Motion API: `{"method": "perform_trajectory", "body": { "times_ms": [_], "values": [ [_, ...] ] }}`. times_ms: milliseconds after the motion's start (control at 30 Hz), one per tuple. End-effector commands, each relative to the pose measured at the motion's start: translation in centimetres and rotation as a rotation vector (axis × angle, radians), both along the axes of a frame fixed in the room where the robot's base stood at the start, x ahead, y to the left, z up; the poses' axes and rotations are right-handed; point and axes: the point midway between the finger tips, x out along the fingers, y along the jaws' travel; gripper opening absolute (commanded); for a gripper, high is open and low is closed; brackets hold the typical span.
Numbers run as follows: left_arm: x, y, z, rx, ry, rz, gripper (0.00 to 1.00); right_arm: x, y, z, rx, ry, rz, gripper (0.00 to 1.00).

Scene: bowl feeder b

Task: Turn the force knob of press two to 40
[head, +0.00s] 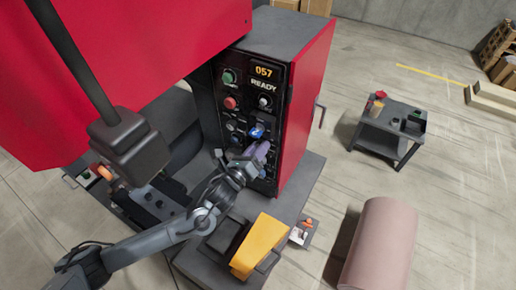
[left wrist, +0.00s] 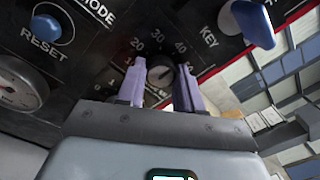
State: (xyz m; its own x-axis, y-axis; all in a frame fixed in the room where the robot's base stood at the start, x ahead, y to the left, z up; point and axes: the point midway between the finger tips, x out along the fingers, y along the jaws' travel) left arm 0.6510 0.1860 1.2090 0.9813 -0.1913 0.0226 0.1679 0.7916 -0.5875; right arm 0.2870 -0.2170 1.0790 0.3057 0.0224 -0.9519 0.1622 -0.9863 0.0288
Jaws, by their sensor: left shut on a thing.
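The force knob (left wrist: 160,74) sits in the middle of the left wrist view, inside a dial marked from 0 up past 40. My left gripper (left wrist: 160,86) has one pale purple finger on each side of it and is shut on it. The knob's exact pointer setting is too small to read. In the head view, my left gripper (head: 262,150) is against the lower part of the black control panel (head: 279,108) of the red press, and the force knob is hidden behind it. My right gripper is not in view.
The panel display (head: 263,71) reads 057 above READY. A blue RESET button (left wrist: 52,24) and a blue control marked KEY (left wrist: 253,22) flank the dial. A small grey table (head: 370,137) stands to the right.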

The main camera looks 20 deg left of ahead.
Motion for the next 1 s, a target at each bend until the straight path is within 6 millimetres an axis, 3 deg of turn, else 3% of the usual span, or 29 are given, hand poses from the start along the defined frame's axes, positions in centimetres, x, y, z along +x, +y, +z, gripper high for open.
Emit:
{"method": "perform_trajectory", "body": {
  "times_ms": [267,300,433,767,1000],
  "values": [
    [0.0,0.0,-0.1,0.000,0.002,0.000,0.05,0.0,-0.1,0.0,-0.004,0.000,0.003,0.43],
    [0.0,0.0,-0.1,0.000,0.002,0.000,0.40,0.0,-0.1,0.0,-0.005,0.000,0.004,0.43],
    [0.0,0.0,-0.1,0.000,0.001,0.000,0.60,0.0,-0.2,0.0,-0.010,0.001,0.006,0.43],
    [-0.1,0.0,-0.1,-0.001,0.002,0.000,0.61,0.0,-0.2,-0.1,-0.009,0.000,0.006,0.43],
    [-2.4,0.5,-0.3,0.000,0.002,0.000,0.61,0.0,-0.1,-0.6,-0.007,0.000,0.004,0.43]
  ]
}}
